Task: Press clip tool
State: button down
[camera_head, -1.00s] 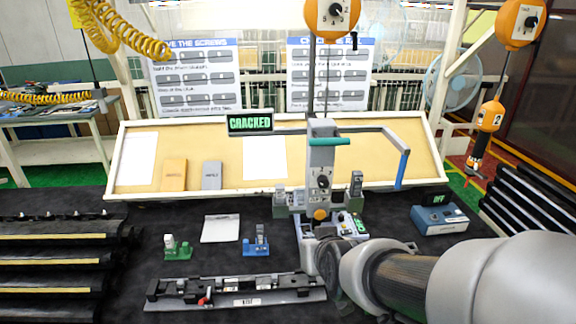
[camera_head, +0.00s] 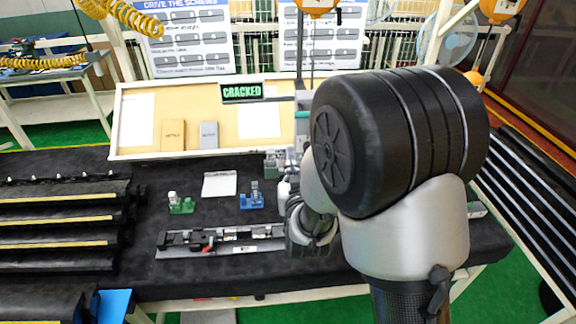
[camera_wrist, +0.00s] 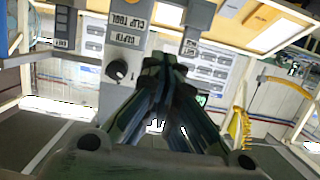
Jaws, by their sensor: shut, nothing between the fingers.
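The clip tool (camera_head: 303,98) is a grey upright press on the dark bench. In the head view my arm hides most of it; a bit of its column and teal handle show. In the wrist view its grey face (camera_wrist: 118,45) carries a "CLIP TOOL" label and a black knob (camera_wrist: 118,70), upside down. My gripper (camera_wrist: 163,70) is shut and empty, its fingers pointing at the tool's face; whether they touch it I cannot tell. A display (camera_head: 248,92) above the board reads "CRACKED". A trim part (camera_head: 215,240) lies along the bench front.
A green fixture (camera_head: 181,204) and a blue fixture (camera_head: 251,198) stand on the bench near a white sheet (camera_head: 219,184). Black trims lie in racks at left (camera_head: 60,220) and right (camera_head: 530,180). Dark bench surface is free between fixtures and trim part.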

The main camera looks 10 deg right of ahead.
jog(key=w+f+p, duration=0.2)
jog(key=w+f, duration=0.4)
jog(key=w, duration=0.3)
jog(key=shift+w+f+p, duration=0.25)
jog(key=shift+w+p, duration=0.05)
notch_tip(320, 180, down, 22)
jog(key=b, duration=2.3)
jog(key=shift+r, duration=0.25)
